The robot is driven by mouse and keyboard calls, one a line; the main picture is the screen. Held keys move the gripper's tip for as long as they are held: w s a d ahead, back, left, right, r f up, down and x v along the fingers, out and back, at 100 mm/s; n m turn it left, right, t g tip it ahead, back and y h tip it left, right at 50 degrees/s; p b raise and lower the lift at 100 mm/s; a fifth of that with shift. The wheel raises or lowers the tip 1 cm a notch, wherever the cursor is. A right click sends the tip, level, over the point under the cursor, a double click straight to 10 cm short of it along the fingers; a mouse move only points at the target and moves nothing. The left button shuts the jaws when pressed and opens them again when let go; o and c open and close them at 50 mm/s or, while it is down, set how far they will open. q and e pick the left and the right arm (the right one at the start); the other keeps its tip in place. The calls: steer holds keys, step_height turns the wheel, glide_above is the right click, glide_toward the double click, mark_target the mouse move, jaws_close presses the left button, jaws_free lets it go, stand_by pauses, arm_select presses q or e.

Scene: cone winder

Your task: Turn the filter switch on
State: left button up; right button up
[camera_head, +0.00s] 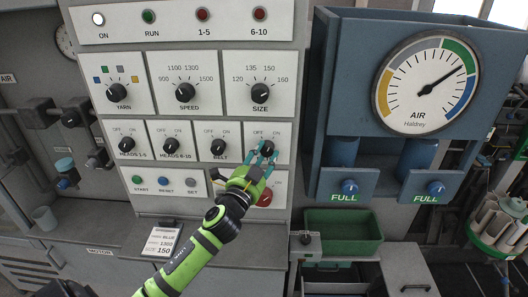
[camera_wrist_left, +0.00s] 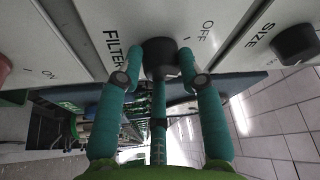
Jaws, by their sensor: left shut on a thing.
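The filter switch (camera_head: 267,146) is a black round knob on a white plate, the rightmost of the row of switches, with OFF at its upper left and ON at its upper right in the head view. My left gripper (camera_head: 264,157) reaches up to it from below with its teal fingers shut around the knob. In the left wrist view the knob (camera_wrist_left: 158,52) sits between the fingers (camera_wrist_left: 160,72), beside the printed words FILTER and OFF. The fingers partly cover the knob, so I cannot tell which way it points. My right gripper is out of view.
The size knob (camera_head: 260,93) is just above and the belt switch (camera_head: 218,147) just left. A blue air unit (camera_head: 340,75) with a dial (camera_head: 427,82) juts out at right, above a green bin (camera_head: 343,232).

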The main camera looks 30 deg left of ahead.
arm_select(q)
steer(key=shift+a+r+m, duration=0.1)
steer(key=shift+r+m, duration=0.45)
steer(key=shift+m, duration=0.45)
steer(key=o, duration=1.1)
steer(key=shift+f, duration=0.15)
steer(key=shift+f, duration=0.1)
steer(key=shift+s+f, duration=0.1)
steer(key=shift+s, duration=0.1)
steer(key=r+v, duration=0.1)
steer(key=v, duration=1)
steer(key=shift+s, duration=0.35)
steer(key=shift+f, duration=0.15)
